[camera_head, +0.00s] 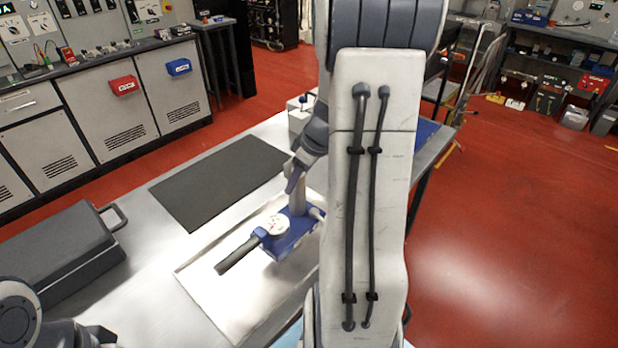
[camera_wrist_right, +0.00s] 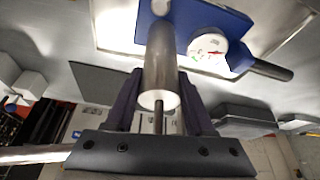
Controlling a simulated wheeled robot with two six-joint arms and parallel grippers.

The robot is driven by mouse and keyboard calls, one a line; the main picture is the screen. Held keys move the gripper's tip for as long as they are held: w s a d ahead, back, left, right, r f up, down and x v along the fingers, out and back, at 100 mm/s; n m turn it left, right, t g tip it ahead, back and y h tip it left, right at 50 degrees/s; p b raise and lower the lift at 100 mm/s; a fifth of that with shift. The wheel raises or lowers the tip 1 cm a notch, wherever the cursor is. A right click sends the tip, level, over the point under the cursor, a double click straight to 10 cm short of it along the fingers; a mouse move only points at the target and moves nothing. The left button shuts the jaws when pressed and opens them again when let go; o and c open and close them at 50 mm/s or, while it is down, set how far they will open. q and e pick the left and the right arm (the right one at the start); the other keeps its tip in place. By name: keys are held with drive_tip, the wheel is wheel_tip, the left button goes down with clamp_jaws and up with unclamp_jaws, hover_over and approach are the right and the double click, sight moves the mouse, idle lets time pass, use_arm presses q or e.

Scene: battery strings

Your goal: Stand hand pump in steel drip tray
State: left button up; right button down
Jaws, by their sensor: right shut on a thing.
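The hand pump has a blue base (camera_head: 296,238), a grey cylinder (camera_wrist_right: 160,60), a white round dial (camera_head: 274,226) and a dark handle (camera_head: 238,254). It is upright, above or in the pale steel drip tray (camera_head: 215,292) on the bench. I cannot tell whether its base touches the tray floor. My right gripper (camera_head: 296,176) is shut on the pump near the top of its cylinder. In the right wrist view the fingers (camera_wrist_right: 162,100) flank the cylinder and its thin rod. My right arm hides the tray's right side. Only part of my left arm shows at bottom left.
A dark mat (camera_head: 218,182) lies behind the tray. A dark grey case (camera_head: 62,254) with a handle stands on the bench at left. A small pale box (camera_head: 299,118) stands near the back edge. Grey cabinets (camera_head: 100,110) line the far left, with red floor between.

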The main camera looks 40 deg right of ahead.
drive_tip(key=w, duration=0.1)
drive_tip(key=w+f, duration=0.1)
drive_tip(key=w, duration=0.1)
drive_tip(key=shift+w+f, duration=0.2)
drive_tip(key=shift+f, duration=2.25)
drive_tip(key=shift+f, duration=0.1)
drive_tip(key=shift+c, duration=1.3)
unclamp_jaws()
drive_tip(key=shift+s+f, duration=0.1)
